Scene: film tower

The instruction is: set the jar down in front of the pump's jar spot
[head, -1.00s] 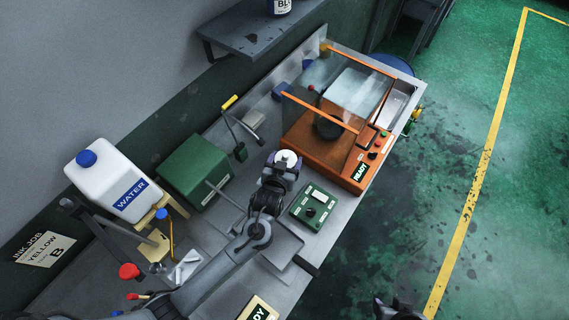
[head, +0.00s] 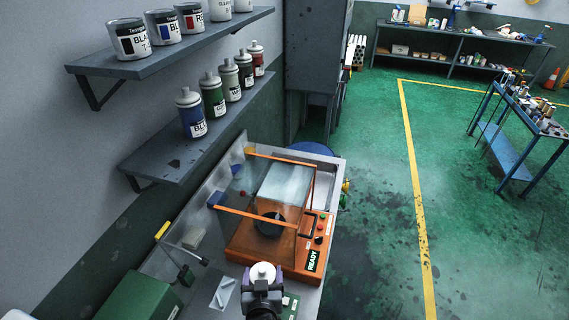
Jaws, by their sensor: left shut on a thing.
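My left gripper (head: 262,281) is at the bottom of the head view, shut on the jar. Only the jar's round white top (head: 262,271) shows clearly; the gripper covers most of the rest. It is over the grey bench, on the near side of the orange machine; I cannot tell its height. A lever with a yellow handle (head: 162,230) and a dark end piece stands to the left by the wall; it may be the pump. A pale marked patch (head: 222,294) lies left of the jar. I cannot tell which place is the jar spot. My right gripper is out of view.
The orange machine (head: 244,247) has a clear cover and a READY sign. A green box (head: 138,298) stands at the lower left. Wall shelves with cans (head: 130,40) and bottles (head: 193,115) overhang the left side.

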